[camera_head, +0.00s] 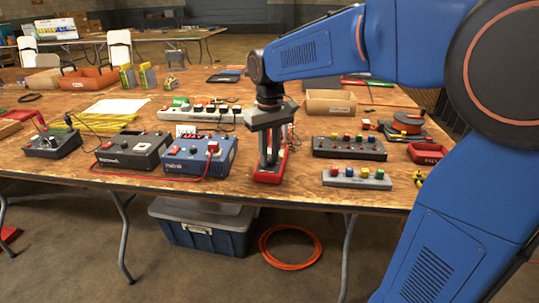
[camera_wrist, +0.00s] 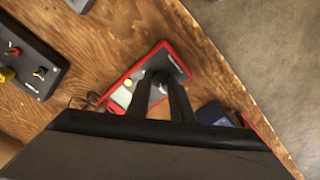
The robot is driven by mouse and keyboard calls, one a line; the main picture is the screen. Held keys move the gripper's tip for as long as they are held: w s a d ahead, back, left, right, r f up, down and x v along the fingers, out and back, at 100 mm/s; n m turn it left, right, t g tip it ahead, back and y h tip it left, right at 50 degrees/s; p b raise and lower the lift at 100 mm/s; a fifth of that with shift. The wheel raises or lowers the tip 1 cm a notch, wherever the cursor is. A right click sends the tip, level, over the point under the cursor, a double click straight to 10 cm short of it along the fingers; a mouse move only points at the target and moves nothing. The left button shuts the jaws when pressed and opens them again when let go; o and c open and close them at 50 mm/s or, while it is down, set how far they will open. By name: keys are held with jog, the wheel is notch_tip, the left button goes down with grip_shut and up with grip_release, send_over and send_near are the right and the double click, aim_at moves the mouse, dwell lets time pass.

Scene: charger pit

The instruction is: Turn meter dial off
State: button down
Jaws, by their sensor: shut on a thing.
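The meter (camera_head: 270,176) is a red-edged, dark-faced box lying on the wooden table near its front edge. My gripper (camera_head: 270,163) points straight down over the meter. In the wrist view my gripper's two fingers (camera_wrist: 160,84) are close together on the round dial (camera_wrist: 157,80) at the middle of the meter's face. The fingers hide most of the dial, so I cannot tell where it points.
A blue box (camera_head: 200,155) with a red plug stands just left of the meter. A black box with coloured knobs (camera_head: 349,147) and a grey block with coloured buttons (camera_head: 357,178) are to the right. A power strip (camera_head: 200,112) lies behind. The table's front edge is close.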

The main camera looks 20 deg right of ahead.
aim_at(269, 160)
jog(key=shift+n, duration=0.5)
jog(key=c, duration=1.6)
grip_release()
jog(key=shift+o, duration=0.2)
notch_tip(269, 160, up, 17)
jog(key=shift+r, duration=0.2)
jog(key=s+d+f+m+t, duration=0.1)
jog(key=s+d+f, duration=0.3)
jog(key=s+f, duration=0.7)
jog(key=s+d+f+m+t, duration=0.2)
jog(key=s+d+f+t, duration=0.1)
jog(key=s+f, duration=0.8)
jog(key=s+d, duration=0.1)
jog(key=s, duration=0.2)
jog(key=shift+d+f+m+t, duration=0.3)
jog(key=shift+d+f+t, duration=0.05)
jog(key=shift+d+t, duration=0.05)
